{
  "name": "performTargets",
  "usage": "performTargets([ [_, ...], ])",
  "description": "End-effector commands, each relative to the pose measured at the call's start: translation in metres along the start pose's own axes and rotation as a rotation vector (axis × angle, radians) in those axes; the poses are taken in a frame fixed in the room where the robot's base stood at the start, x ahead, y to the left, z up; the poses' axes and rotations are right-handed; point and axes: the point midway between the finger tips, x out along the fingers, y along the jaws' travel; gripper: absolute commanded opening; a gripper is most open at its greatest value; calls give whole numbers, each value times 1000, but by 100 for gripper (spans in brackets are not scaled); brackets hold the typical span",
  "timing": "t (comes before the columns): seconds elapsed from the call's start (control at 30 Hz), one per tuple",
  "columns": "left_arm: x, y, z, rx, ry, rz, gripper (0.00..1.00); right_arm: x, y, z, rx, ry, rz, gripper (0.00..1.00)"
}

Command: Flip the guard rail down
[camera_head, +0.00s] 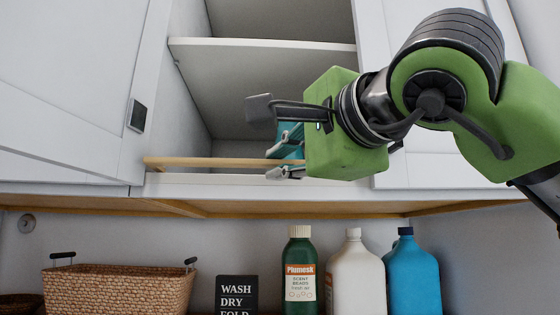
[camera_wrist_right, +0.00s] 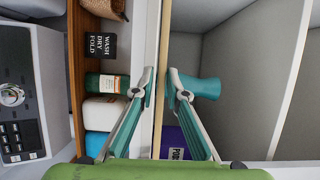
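The guard rail (camera_head: 205,162) is a light wooden bar that runs along the front of the open cabinet's bottom shelf, raised above its edge. Its right part is hidden behind my right gripper (camera_head: 270,141). In the right wrist view the rail (camera_wrist_right: 173,55) is a tan strip beside the white cabinet edge. There, my right gripper (camera_wrist_right: 161,84) has its fingers spread, one on each side of the rail's line. I cannot tell whether a finger touches it. Nothing is held. My left gripper is not in view.
A teal item (camera_wrist_right: 208,88) and a purple package (camera_wrist_right: 172,140) sit inside the cabinet. White doors (camera_head: 70,80) flank the opening. A wicker basket (camera_head: 120,290), green bottle (camera_head: 299,265), white bottle (camera_head: 355,275) and blue bottle (camera_head: 412,275) stand below.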

Motion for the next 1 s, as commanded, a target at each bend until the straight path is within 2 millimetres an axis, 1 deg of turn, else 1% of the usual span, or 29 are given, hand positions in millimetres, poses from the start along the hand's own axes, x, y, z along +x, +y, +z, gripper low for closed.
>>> performTargets([
  [0.33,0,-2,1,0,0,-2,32,0,-1,0,1,0,-2,24],
  [0.47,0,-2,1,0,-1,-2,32,-8,-2,0,1,-2,-5,24],
  [0.57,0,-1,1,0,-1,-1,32,-24,-2,0,0,-1,-6,24],
  [0.8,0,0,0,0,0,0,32,-76,-1,-1,1,0,-6,24],
  [0.9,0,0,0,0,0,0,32,-95,-1,-1,0,0,-6,24],
  [1.0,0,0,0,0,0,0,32,-108,0,-1,0,0,-4,24],
])
